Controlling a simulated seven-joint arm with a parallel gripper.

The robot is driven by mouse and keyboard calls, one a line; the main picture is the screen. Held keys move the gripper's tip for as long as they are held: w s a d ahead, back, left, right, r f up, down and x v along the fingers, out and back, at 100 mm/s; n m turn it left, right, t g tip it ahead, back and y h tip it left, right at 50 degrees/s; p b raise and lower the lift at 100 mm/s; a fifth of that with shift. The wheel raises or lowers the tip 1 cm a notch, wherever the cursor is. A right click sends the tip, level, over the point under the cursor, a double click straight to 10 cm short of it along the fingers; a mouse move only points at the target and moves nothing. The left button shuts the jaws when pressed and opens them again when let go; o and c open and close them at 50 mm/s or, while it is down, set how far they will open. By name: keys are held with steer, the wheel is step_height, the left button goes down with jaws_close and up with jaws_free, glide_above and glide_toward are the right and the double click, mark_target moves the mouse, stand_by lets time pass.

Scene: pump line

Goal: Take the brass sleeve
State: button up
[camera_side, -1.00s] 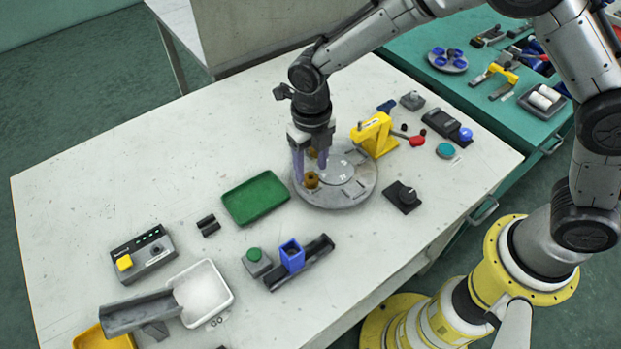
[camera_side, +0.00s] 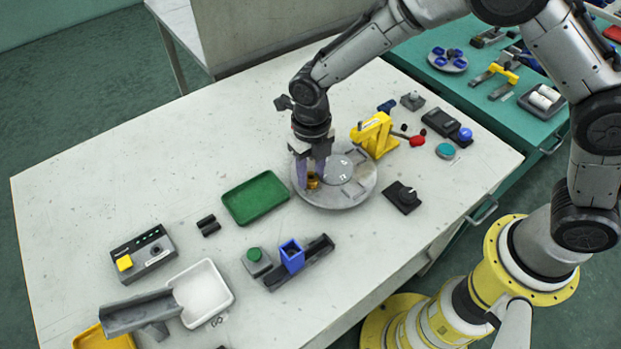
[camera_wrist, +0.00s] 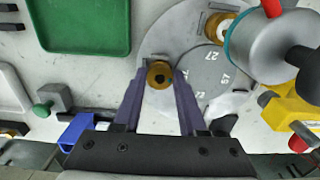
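The brass sleeve (camera_side: 312,181) stands upright near the left edge of the round grey dial plate (camera_side: 340,196). In the wrist view the sleeve (camera_wrist: 160,75) shows its dark bore, between the tips of my gripper (camera_wrist: 160,72). My gripper (camera_side: 311,178) points down, one purple finger on each side of the sleeve, low over the plate. The fingers look open, with a narrow gap to the sleeve. A second brass-coloured ring with a pale centre (camera_wrist: 218,28) sits farther along the plate; in the side view my gripper hides it.
A yellow clamp stand (camera_side: 374,135) with a red-knobbed lever stands close at the plate's right. A green tray (camera_side: 255,198) lies to the left. Bare table lies in front of the plate.

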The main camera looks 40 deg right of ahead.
mark_target(311, 177)
jaws_close()
steer(key=shift+r, duration=0.7)
stand_by(0.4)
steer(key=shift+r, duration=2.2)
